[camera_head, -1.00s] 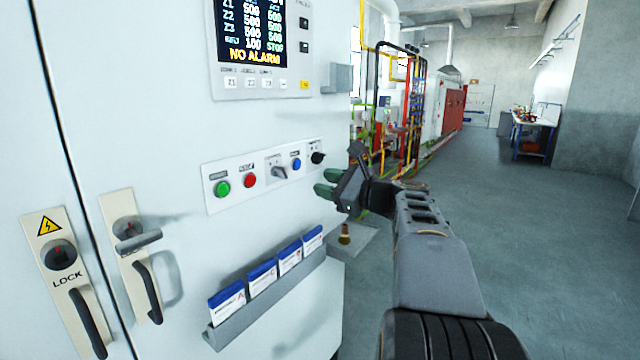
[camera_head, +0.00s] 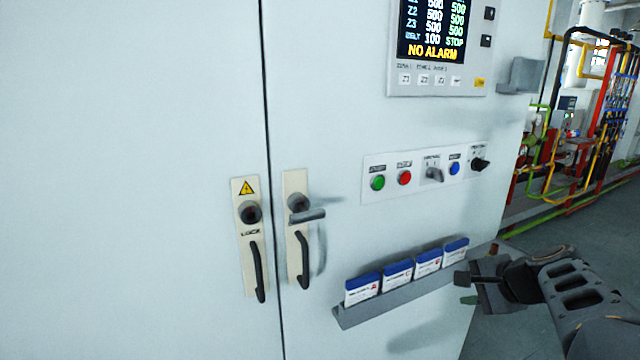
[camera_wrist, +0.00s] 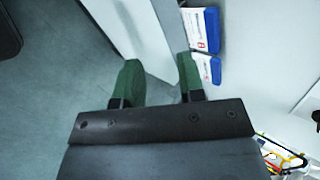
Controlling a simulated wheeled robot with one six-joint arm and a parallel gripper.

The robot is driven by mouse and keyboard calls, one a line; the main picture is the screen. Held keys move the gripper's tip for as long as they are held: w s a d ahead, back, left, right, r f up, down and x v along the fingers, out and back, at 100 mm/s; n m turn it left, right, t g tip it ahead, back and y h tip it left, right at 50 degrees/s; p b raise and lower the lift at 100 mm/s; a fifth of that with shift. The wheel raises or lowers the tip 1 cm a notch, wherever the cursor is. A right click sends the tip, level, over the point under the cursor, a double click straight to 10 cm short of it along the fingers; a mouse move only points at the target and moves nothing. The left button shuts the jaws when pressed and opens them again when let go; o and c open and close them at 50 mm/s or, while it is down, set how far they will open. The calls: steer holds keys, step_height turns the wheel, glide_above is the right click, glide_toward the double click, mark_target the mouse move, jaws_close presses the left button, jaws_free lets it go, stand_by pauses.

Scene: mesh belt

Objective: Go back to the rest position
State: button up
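My gripper (camera_head: 466,289) is at the lower right of the head view, beside the right end of the card rack on the white cabinet (camera_head: 130,150). In the wrist view its two green fingers (camera_wrist: 157,66) are apart with nothing held between them. Part of the gripper is dark and partly hidden behind its own wrist in the head view. My arm reaches in from the lower right corner.
The cabinet face carries a button panel (camera_head: 425,173), a display (camera_head: 440,45), two door handles and a rack (camera_head: 400,300) with several blue-and-white booklets (camera_head: 397,273). Red and yellow pipework (camera_head: 590,120) stands at the back right. Grey floor (camera_head: 545,235) shows clear at right.

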steer(key=s+a+f+n+g+h+p, duration=0.1)
steer(key=s+a+n+g+h+p, duration=0.1)
steer(key=s+a+n, duration=0.4)
steer(key=s+a+f+n+g+h+p, duration=0.2)
steer(key=s+a+n, duration=0.4)
steer(key=n, duration=0.3)
steer(key=shift+s+a+f+g+p, duration=0.25)
steer(key=shift+s+a+g+p, duration=0.1)
steer(key=shift+a+p, duration=0.45)
